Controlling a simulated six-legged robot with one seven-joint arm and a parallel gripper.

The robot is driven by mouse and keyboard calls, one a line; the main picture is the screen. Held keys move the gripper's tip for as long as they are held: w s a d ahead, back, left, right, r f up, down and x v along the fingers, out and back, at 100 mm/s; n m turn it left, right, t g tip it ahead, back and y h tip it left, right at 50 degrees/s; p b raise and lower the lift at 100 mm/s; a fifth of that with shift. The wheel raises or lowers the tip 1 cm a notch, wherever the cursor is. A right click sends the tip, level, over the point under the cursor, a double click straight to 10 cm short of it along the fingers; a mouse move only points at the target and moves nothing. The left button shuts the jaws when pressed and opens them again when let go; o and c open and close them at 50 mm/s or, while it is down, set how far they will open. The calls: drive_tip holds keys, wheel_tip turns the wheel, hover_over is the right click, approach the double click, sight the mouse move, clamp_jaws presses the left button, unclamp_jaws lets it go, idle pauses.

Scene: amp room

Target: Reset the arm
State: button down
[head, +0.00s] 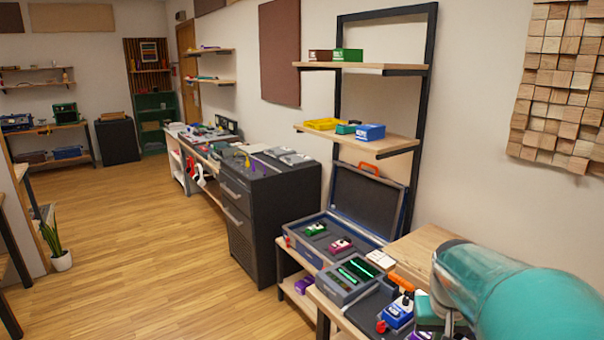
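My teal arm (545,305) reaches in from the lower right corner of the head view. Its grey end (440,270) hangs over the right part of the workbench, close to the effect pedals there. A small grey metallic part (447,318) shows below that end and may belong to my gripper. I cannot make out two fingertips, and I see nothing clearly held. The arm hides part of the bench behind it.
Below the arm, a blue pedal (398,313) and other small boxes crowd the bench. An open case (325,238) holds pedals. A shelf rack (362,142) stands behind it. A dark drawer cabinet (265,210) stands left. The wooden floor (150,265) is largely clear; a potted plant (58,255) stands left.

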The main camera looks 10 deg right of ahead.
drive_tip(key=s+a+r+n+t+y, duration=0.1)
drive_tip(key=s+a+r+n+t, duration=0.1)
drive_tip(key=a, duration=0.8)
drive_tip(key=s+a+r+n+t, duration=0.2)
drive_tip(key=s+a, duration=0.3)
drive_tip(key=a, duration=0.5)
drive_tip(key=shift+a+r+n+y, duration=0.3)
drive_tip(key=shift+r+y, duration=0.1)
drive_tip(key=shift+r, duration=0.45)
drive_tip(key=shift+d, duration=0.15)
